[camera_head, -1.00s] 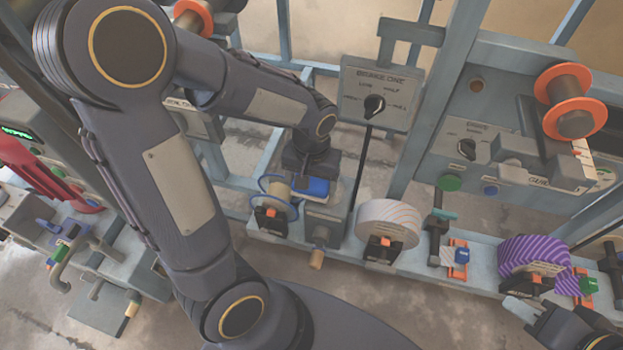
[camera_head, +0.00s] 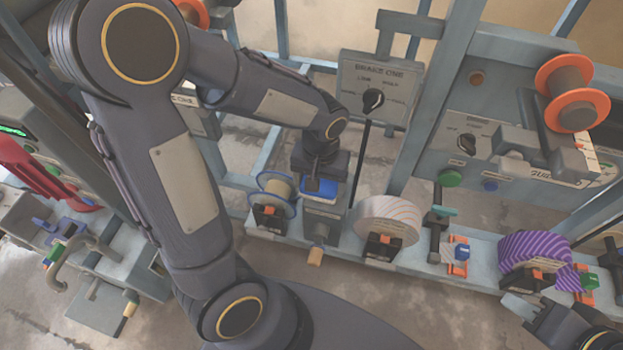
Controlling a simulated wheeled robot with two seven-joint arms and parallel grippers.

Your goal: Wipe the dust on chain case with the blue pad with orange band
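A blue pad (camera_head: 319,191) is under my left gripper (camera_head: 319,183), whose dark fingers reach down to it and appear shut on it. The pad is at the top of a grey box (camera_head: 324,222) on the rail, which I take for the chain case; no readable label shows on it. The gripper hides much of the pad and the box top. I cannot make out an orange band or dust, nor whether the pad touches the box. My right gripper (camera_head: 521,308) is at the lower right, apart from these things; its finger opening is unclear.
A spool with blue rims (camera_head: 274,194) stands close left of the box. A white roll (camera_head: 388,220) and a purple striped roll (camera_head: 534,255) sit along the rail (camera_head: 480,276) to the right. The brake panel (camera_head: 385,78) and its dark rod stand behind.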

